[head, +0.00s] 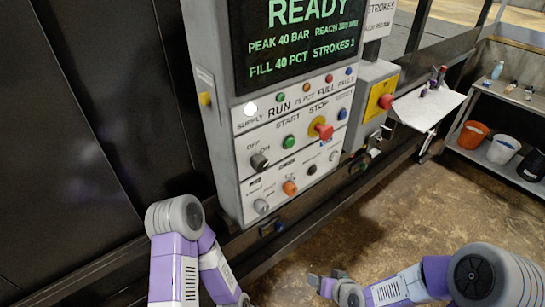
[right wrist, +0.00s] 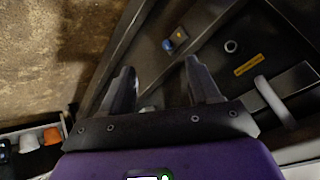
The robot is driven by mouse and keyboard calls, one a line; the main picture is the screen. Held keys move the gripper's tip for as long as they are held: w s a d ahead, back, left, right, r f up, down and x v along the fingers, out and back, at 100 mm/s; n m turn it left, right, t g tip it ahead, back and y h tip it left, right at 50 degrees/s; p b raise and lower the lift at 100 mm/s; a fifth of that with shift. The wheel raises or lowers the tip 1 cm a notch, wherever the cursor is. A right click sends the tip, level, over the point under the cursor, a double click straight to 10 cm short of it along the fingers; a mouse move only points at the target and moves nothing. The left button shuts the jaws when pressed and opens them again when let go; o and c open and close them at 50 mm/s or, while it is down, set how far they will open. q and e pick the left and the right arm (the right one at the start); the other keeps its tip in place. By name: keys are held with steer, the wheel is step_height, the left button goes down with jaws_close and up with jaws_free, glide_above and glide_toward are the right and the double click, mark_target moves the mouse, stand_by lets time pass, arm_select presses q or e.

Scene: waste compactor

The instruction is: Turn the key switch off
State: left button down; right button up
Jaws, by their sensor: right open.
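The control panel (head: 236,160) of the compactor stands upright at the centre of the head view. A dark rotary switch (head: 260,161) on its left side carries the labels OFF and ON. A silver switch (head: 261,206) sits below it; its label is too small to read. I cannot tell for certain which of these takes the key. My right gripper (head: 326,281) is low in front of the panel, apart from it. In the right wrist view, its fingers (right wrist: 163,85) are spread and empty. My left arm enters at the lower left; its gripper is out of view.
A red stop button (head: 324,131), green start button (head: 289,142) and orange knob (head: 290,188) are close by. A yellow box with a red button (head: 386,101) juts out at right. A tilted white shelf (head: 426,108) and a rack with buckets (head: 500,151) stand further right. The floor is clear.

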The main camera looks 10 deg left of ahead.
steer(key=w+a+r+n+t+y+p, duration=0.1)
steer(key=w+a+r+n+t+y, duration=0.15)
steer(key=r, duration=0.65)
steer(key=w+a+r+n+t+y+p, duration=0.1)
steer(key=a+r, duration=0.2)
steer(key=r, duration=0.7)
steer(key=n+t+y+p, duration=0.2)
steer(key=n+y+p, duration=0.1)
steer(key=n+y, duration=0.3)
glide_toward(264, 167)
steer(key=x, duration=0.2)
steer(key=shift+m+g+h, duration=0.25)
steer(key=x, duration=0.7)
steer(key=shift+w+a+r+p, duration=0.1)
steer(key=shift+a+r+p, duration=0.15)
steer(key=shift+r+p, duration=0.1)
steer(key=shift+c, duration=0.2)
